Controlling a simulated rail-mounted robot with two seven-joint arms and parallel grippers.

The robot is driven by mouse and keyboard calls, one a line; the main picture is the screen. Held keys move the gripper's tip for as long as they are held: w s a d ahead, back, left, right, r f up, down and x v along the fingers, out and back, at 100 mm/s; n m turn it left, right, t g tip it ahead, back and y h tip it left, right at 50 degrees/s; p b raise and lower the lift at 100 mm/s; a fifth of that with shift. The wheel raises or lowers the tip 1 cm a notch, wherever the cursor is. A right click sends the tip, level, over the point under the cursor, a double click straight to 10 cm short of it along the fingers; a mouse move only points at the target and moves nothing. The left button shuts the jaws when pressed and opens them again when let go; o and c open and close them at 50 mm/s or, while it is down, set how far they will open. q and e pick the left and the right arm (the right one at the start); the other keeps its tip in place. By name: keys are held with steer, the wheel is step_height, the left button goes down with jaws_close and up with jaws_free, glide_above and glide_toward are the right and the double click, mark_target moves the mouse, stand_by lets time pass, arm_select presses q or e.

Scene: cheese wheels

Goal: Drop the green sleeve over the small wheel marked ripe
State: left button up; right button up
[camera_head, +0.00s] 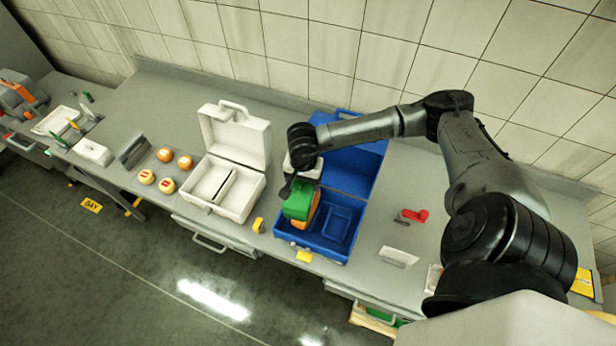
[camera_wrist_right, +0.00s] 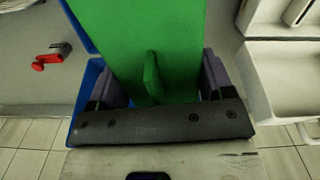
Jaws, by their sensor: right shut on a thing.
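My right gripper (camera_head: 290,190) is over the left part of the open blue case (camera_head: 312,249). It is shut on the green sleeve (camera_head: 297,203), whose upright tab shows between the fingers in the right wrist view (camera_wrist_right: 152,78). An orange rounded thing (camera_head: 314,211) shows beside and below the sleeve; I cannot tell whether the sleeve is around it or touching it. Several small round wheels stand left of the white case: plain orange ones (camera_head: 184,162) and pale-topped ones with red marks (camera_head: 167,186). I cannot read any marking. My left gripper is not in view.
An open white case (camera_head: 251,207) with a divider stands left of the blue case. The right case's raised blue lid (camera_head: 355,165) stands behind.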

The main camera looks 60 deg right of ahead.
steer(key=shift+d+m, duration=0.8)
steer(key=shift+d, duration=0.45)
steer(key=shift+b, duration=0.35)
steer(key=shift+f+b, duration=1.7)
steer(key=shift+b, duration=0.2)
steer(key=shift+f+b, duration=3.35)
steer(key=shift+f, duration=0.05)
